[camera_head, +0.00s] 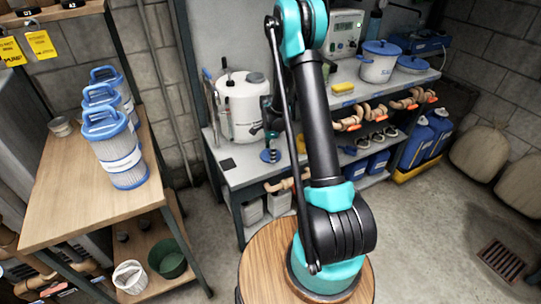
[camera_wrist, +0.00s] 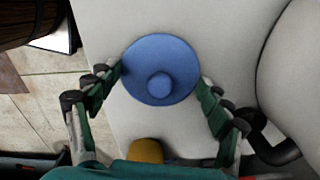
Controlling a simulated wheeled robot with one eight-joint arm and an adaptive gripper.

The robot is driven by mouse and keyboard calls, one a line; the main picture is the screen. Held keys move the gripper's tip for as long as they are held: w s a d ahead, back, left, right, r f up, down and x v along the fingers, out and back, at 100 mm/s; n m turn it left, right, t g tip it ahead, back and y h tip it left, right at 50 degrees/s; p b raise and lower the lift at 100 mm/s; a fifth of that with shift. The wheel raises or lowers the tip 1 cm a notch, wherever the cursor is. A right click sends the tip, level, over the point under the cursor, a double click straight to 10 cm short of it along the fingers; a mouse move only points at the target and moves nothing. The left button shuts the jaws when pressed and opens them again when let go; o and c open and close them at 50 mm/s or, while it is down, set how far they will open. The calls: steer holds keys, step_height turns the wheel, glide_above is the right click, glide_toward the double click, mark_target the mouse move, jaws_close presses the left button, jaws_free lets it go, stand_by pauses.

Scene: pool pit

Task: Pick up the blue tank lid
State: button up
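The blue tank lid (camera_wrist: 160,70) is a flat disc with a round knob, lying on the light grey bench top (camera_wrist: 105,20). In the head view the lid (camera_head: 270,156) shows near the bench's front edge, partly hidden by my gripper (camera_head: 270,132). In the wrist view my gripper (camera_wrist: 161,80) is spread open with one finger at the lid's left edge and one at its right edge. The fingertips look very close to the rim; I cannot tell whether they touch it.
A white tank (camera_head: 243,105) stands on the bench just behind the lid, and at right in the wrist view (camera_wrist: 297,75). A white pot with a blue lid (camera_head: 379,62) and a yellow sponge (camera_head: 342,88) are farther right. Blue filter cartridges (camera_head: 118,155) stand on the left wooden table.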

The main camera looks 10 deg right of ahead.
steer(key=c, duration=0.7)
steer(key=shift+c, duration=0.3)
